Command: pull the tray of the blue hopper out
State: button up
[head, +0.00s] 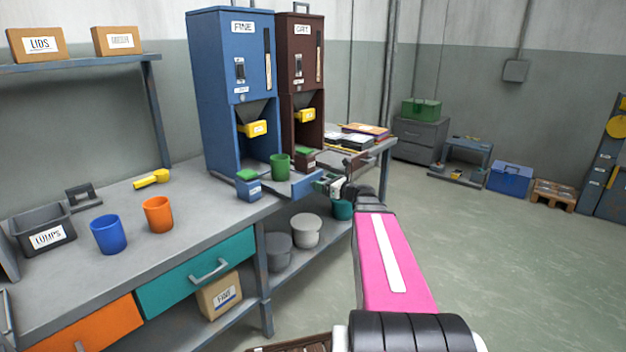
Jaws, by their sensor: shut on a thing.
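The blue hopper (230,90) stands on the grey workbench, with a yellow chute piece at its middle and an open bay below. Its tray shows as a blue front panel (305,186) at the bench's edge, out in front of the bay. My gripper (323,184) is at the right end of that panel and is shut on the tray, where a handle seems to be. The fingertips are small and partly hidden. A green cup (280,167) stands just behind the panel; I cannot tell whether it rests on the tray or the bench.
A brown hopper (302,80) stands right beside the blue one. A small blue box with a green top (249,186) sits left of the tray. Orange (158,215) and blue (108,234) cups stand nearer. Open floor (490,260) lies to the right.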

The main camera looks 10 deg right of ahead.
jog(key=shift+v, duration=1.3)
jog(key=o, duration=1.2)
jog(key=shift+s, duration=0.1)
jog(key=v, duration=1.1)
jog(key=shift+a, duration=0.1)
